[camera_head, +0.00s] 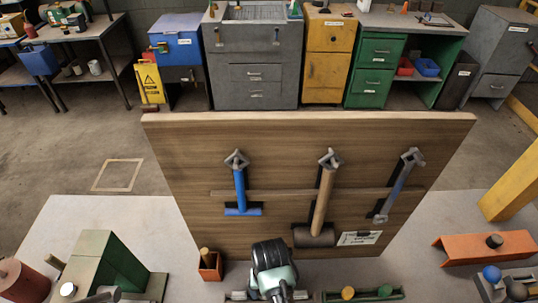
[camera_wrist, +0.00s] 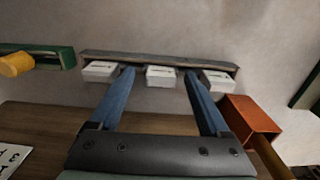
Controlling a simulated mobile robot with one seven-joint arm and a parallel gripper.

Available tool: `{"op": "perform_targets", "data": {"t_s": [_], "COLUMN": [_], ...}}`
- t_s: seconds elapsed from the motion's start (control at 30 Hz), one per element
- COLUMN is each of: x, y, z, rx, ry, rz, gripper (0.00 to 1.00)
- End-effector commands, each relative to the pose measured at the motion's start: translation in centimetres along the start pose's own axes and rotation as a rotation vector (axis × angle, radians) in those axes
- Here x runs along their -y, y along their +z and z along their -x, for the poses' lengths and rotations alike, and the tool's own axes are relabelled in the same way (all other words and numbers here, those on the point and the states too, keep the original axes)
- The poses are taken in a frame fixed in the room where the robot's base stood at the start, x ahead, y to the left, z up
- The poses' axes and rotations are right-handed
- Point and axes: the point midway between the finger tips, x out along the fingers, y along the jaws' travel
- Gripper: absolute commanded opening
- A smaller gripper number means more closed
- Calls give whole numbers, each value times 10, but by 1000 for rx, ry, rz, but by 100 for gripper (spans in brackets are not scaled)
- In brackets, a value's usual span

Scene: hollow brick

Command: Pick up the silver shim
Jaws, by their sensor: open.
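No piece is clearly marked as the silver shim. In the wrist view, three pale, labelled blocks sit in a row in a long grey tray (camera_wrist: 160,57): a left block (camera_wrist: 101,71), a middle block (camera_wrist: 160,77) and a right block (camera_wrist: 218,80). My gripper (camera_wrist: 159,73) is open and empty. Its two blue fingers are apart, with their tips at the tray's near side, either side of the middle block. I cannot tell whether they touch anything. In the head view, my gripper's dark body (camera_head: 270,254) hides its fingertips and most of the tray.
An orange-red box (camera_wrist: 252,118) stands right of the tray in the wrist view, left of my gripper in the head view. A green tray (camera_head: 362,295) with round pieces lies to the right. A wooden board (camera_head: 300,135) with hanging tools stands behind. A green block (camera_head: 105,265) is far left.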

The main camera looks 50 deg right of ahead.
Motion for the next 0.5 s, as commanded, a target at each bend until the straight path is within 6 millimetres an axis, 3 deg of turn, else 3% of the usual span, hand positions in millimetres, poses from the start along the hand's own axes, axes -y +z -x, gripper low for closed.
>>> {"op": "perform_targets", "data": {"t_s": [0.1, 0.37, 0.5], "x": [0, 0, 0], "y": [0, 0, 0], "z": [-10, -12, -12], "rx": [1, -2, -2], "ry": [0, -1, -1], "rz": [0, 1, 1], "gripper": [80, 80, 57]}}
